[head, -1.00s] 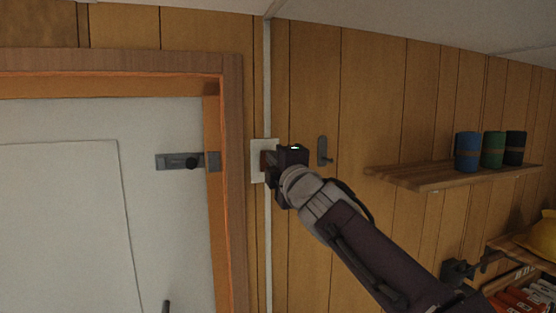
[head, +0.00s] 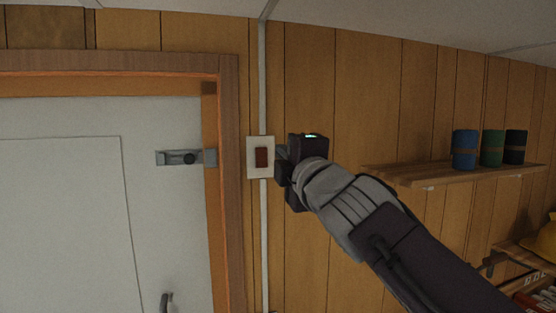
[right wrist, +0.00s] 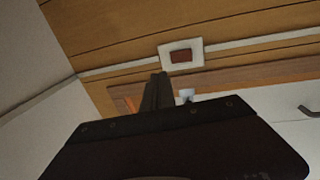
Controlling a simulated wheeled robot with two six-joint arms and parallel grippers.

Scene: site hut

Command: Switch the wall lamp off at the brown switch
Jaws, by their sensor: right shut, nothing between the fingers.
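The brown switch (head: 262,158) sits on a white plate (head: 251,172) on the wood-panelled wall, just right of the door frame. It also shows in the right wrist view (right wrist: 181,56), beyond the fingertips. My right gripper (head: 281,163) is shut and empty, just right of the plate in the head view. In the right wrist view its closed fingers (right wrist: 158,88) appear below the plate, apparently apart from it. The wall lamp is not in view. My left gripper is not in view.
A white door (head: 60,220) with a slide bolt (head: 185,158) and wooden frame (head: 231,200) stands at the left. A shelf (head: 440,175) with blue, green and black rolls juts from the wall at the right. A yellow helmet-like object (head: 540,240) lies lower right.

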